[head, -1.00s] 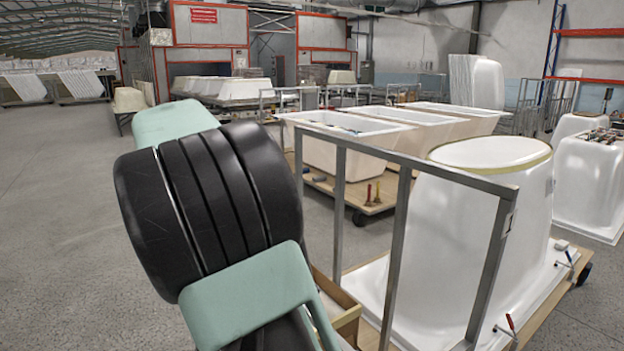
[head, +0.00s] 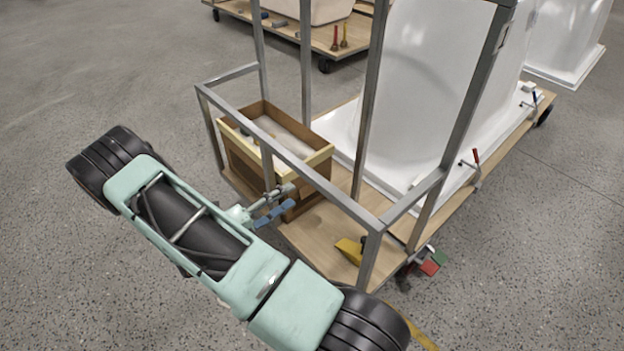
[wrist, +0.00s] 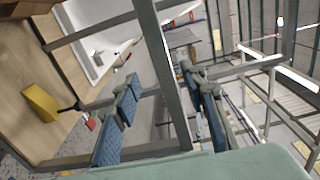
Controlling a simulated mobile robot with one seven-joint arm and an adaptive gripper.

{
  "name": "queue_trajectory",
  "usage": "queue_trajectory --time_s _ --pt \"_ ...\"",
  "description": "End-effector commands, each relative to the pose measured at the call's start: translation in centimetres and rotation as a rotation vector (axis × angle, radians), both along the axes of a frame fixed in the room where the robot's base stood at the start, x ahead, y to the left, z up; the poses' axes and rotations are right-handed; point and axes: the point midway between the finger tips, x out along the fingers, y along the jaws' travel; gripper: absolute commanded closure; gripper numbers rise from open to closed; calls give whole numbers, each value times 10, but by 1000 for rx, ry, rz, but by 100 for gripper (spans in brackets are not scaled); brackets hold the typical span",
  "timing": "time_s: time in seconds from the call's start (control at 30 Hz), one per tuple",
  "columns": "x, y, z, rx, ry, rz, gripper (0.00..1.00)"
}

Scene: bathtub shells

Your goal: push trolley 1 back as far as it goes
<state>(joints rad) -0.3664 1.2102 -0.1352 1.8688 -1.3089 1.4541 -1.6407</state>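A trolley (head: 322,222) with a wooden deck and a grey metal end frame (head: 330,190) stands in front of me; I see no number on it. It carries an upturned white tub shell (head: 410,85). My gripper (head: 273,202) is at the near side of the frame, low under its top rail. In the wrist view, my gripper (wrist: 160,115) has its two blue-padded fingers apart. A metal post (wrist: 163,75) of the frame passes between them in the picture. I cannot tell whether either pad touches it.
A wooden box (head: 270,145) stands on the deck behind the rail. Another trolley (head: 300,32) stands beyond. Floor is clear at the left.

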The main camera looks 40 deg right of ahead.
Motion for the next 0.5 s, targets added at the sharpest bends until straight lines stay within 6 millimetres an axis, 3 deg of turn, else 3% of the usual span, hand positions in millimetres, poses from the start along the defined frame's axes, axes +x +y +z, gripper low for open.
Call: queue_trajectory --time_s 0.17,0.5 --pt "1 -15 0 -17 31 12 61" --pt "5 -77 -2 -14 26 8 61"
